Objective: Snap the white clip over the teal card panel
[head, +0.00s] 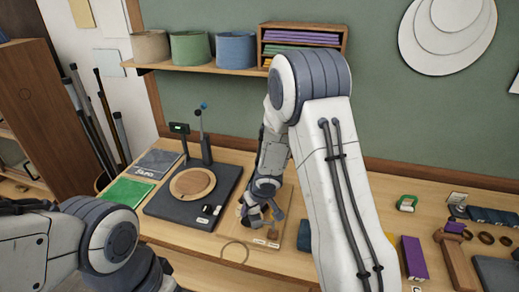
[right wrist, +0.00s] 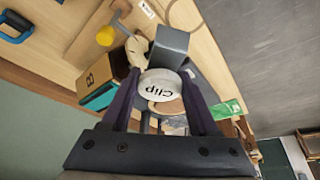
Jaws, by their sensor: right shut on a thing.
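My right gripper (head: 262,208) reaches down over a wooden board on the bench, its tips partly hidden by the wrist. In the right wrist view its dark fingers (right wrist: 160,80) are shut on the white clip (right wrist: 160,87), a round piece marked "clip". A grey block (right wrist: 170,45) lies just beyond the clip; I cannot tell whether they touch. I cannot pick out the teal card panel for certain. A box marked B with a teal side (right wrist: 98,98) stands left of the fingers in the wrist view. Only my left arm's links show, not its gripper.
A dark base with a round wooden disc (head: 192,183) and upright post stands left of my right gripper. A green sheet (head: 130,192) lies farther left. A purple box (head: 414,258) and several small parts lie at right. A shelf with bins (head: 190,48) hangs behind.

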